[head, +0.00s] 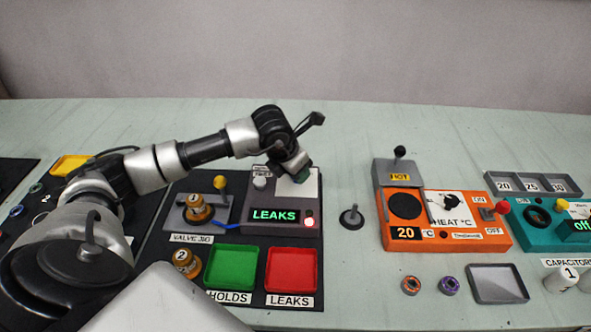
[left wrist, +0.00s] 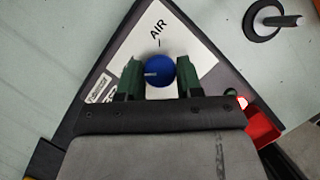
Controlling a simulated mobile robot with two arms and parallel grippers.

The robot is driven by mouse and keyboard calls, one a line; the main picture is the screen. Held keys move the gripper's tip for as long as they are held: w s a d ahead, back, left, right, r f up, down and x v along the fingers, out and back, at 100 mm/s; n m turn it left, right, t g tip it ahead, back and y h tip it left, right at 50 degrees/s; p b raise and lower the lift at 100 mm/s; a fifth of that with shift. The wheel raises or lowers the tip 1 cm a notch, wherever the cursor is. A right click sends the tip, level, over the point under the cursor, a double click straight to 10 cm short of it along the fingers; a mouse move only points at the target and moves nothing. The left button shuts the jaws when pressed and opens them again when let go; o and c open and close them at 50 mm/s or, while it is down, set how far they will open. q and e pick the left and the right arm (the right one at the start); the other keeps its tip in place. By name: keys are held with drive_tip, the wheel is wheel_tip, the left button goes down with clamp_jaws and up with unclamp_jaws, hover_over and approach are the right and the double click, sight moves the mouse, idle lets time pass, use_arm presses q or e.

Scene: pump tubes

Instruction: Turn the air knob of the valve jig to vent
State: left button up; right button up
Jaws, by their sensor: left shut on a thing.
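My left gripper (head: 299,177) reaches down over the white top panel (head: 299,189) of the valve jig (head: 276,228). In the left wrist view its green fingers (left wrist: 160,80) stand on either side of the round blue air knob (left wrist: 160,71) and are shut on it. The knob's pale pointer mark faces left in that view. The word AIR and a short tick are printed beside the knob. In the head view the gripper hides the knob. The jig's green display reads LEAKS, with a red lamp (head: 309,221) lit beside it. My right gripper is not in view.
A gold valve marked 1 (head: 198,209) sits in the jig's grey holder; another marked 2 (head: 186,262) stands in front. Green HOLDS (head: 233,268) and red LEAKS (head: 291,269) trays lie nearby. A black-handled stand (head: 351,216) and orange heater (head: 447,218) are right of the jig.

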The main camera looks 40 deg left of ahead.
use_arm(q)
drive_tip(key=o, duration=0.9)
drive_tip(key=d+v, duration=0.1)
drive_tip(key=v, duration=0.9)
drive_tip(key=shift+s+a+r, duration=0.25)
drive_tip(key=shift+a+r, duration=0.1)
drive_tip(key=shift+a, duration=0.15)
